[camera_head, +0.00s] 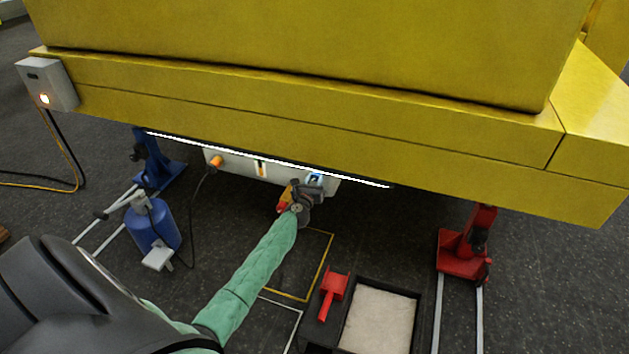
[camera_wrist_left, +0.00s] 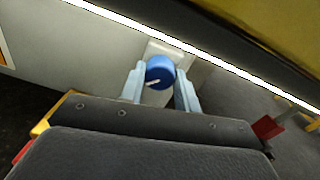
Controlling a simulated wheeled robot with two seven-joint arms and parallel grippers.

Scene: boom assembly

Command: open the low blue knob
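The blue knob (camera_wrist_left: 160,72) is round with a white pointer mark and sits on a pale plate of the grey panel under the yellow boom. In the left wrist view it lies between the two light blue fingertips of my left gripper (camera_wrist_left: 159,88). The fingers are apart, one on each side of the knob; I cannot tell whether they touch it. In the head view my left gripper (camera_head: 312,184) reaches up to the panel's right part, and the knob is mostly hidden there. My right gripper is not in view.
The yellow boom (camera_head: 300,100) hangs low over the panel (camera_head: 235,165), with a white light strip (camera_head: 270,160) along its lower edge. An orange knob (camera_head: 216,161) is on the panel's left. Blue jack (camera_head: 155,165), red jack (camera_head: 465,250) and a tray (camera_head: 418,310) stand below.

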